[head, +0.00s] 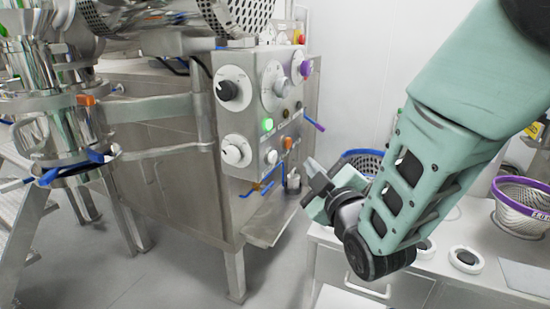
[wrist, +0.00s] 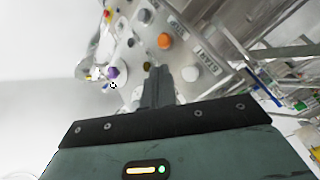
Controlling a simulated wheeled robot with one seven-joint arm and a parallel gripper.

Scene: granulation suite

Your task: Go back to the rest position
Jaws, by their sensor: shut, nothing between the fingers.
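My gripper (head: 308,184) is at the end of my green arm in the head view, in front of the lower right of a steel machine's control panel (head: 252,103). In the wrist view my gripper (wrist: 158,72) has its two dark fingers together, with nothing seen between them. The fingers point toward the panel, where an orange knob (wrist: 164,41) and a purple knob (wrist: 113,73) show just beyond them. I cannot tell from these views how far the fingertips are from the panel.
A white counter (head: 325,236) stands right of the machine, bearing a blue-rimmed basket (head: 362,160), a purple-rimmed basket (head: 522,201) and white rings (head: 466,260). Steel steps (head: 22,205) stand at the left. A small shelf (head: 268,231) juts below the panel. Grey floor is free in front.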

